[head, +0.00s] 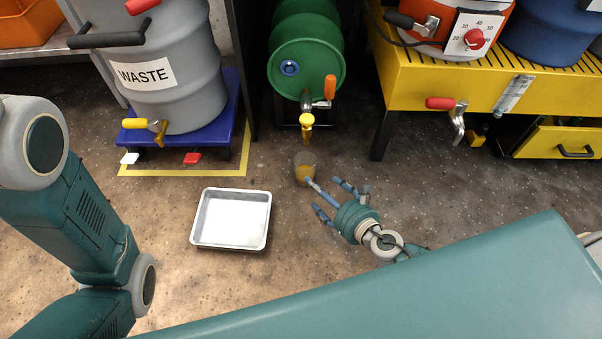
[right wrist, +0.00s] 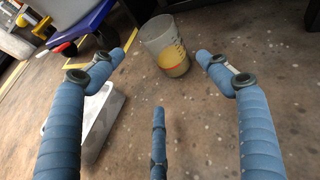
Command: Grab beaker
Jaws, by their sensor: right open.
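A clear beaker (head: 303,163) with amber liquid stands upright on the floor, in front of the green drum. In the right wrist view the beaker (right wrist: 165,48) is at the top centre, beyond the fingertips, with measuring marks on its side. My right gripper (head: 326,195) is open and empty, just to the lower right of the beaker; one fingertip looks close to it. In the right wrist view its blue fingers (right wrist: 160,75) are spread wide, and none is around the beaker. My left arm is at the left edge of the head view; its gripper is out of view.
A metal tray (head: 231,247) lies on the floor left of the beaker. The green drum (head: 300,85) has a yellow spout above the beaker. A grey waste drum (head: 190,95) on a blue dolly and a yellow stand (head: 400,90) flank it. Floor around the gripper is clear.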

